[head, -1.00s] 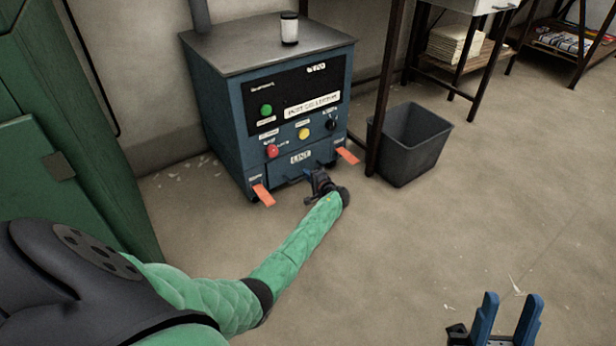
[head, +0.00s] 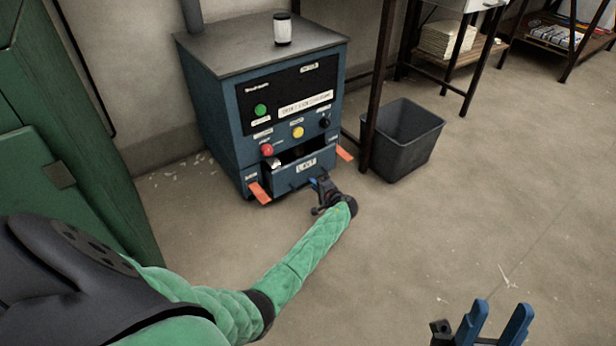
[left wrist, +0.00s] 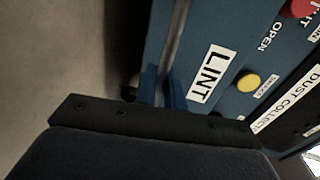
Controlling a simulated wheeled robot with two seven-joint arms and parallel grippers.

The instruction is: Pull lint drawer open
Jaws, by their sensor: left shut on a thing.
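The blue lint drawer (head: 285,183) is at the bottom of the dust collector (head: 215,110) and stands partly out, with a dark gap above its front. Its LINT label (left wrist: 212,73) shows in the left wrist view, with the metal handle bar (left wrist: 177,35) beside it. My left gripper (head: 316,182) is shut on the handle at the drawer's front; its blue fingers (left wrist: 165,92) are around the bar in the left wrist view. The drawer's inside is mostly dark. My right gripper (head: 497,318) is open and empty at the lower right, over the floor.
Orange tabs (head: 260,192) stick out low on both sides of the drawer. A grey bin (head: 402,140) stands to the right beside a dark table leg.

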